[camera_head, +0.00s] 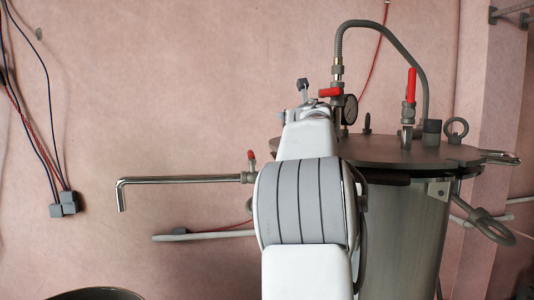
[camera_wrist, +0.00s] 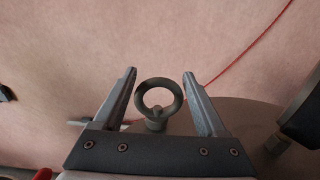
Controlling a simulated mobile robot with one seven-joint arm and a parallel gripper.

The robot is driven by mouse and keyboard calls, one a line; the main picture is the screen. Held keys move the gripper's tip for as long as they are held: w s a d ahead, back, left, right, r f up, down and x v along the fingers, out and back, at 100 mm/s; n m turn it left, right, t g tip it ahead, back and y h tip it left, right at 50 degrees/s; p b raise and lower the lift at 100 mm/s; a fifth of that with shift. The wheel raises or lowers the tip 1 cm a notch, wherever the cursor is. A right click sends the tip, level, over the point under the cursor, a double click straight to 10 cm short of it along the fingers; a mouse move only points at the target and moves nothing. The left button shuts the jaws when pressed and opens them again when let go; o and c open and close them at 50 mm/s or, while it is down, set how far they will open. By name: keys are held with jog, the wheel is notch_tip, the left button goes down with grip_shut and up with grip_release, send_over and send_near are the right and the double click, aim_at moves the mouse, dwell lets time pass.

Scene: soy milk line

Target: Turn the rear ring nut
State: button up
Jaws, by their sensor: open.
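A dark grey ring nut (camera_wrist: 172,113) stands upright on a short stem, in the middle of the wrist view. My gripper (camera_wrist: 160,73) is open, with one finger on each side of the ring. A gap shows between the ring and each finger, so they are not touching. In the head view my white arm covers the left part of the tank lid (camera_head: 405,151) and hides my gripper. I cannot tell whether this ring nut shows there. Another ring nut (camera_head: 456,138) stands on the right of the lid.
A red-handled valve (camera_head: 409,110), a pressure gauge (camera_head: 350,109) and a bent grey hose (camera_head: 395,45) rise from the lid. A steel pipe (camera_head: 180,180) reaches left. A thin red line (camera_wrist: 250,50) runs along the pink wall behind. A dark part (camera_wrist: 303,105) stands right of my gripper.

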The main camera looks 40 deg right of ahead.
jog(key=shift+a+r+m+g+h+p, duration=0.1)
jog(key=shift+r+m+g+h+p, duration=0.05)
jog(key=shift+m+g+h+p, duration=1)
jog(key=shift+m+h, duration=0.25)
jog(key=shift+h, duration=0.4)
jog(key=shift+g, duration=0.25)
jog(key=shift+w+m+g+h+p, duration=0.1)
jog(key=shift+m+g+h+p, duration=0.2)
jog(key=shift+p, duration=0.15)
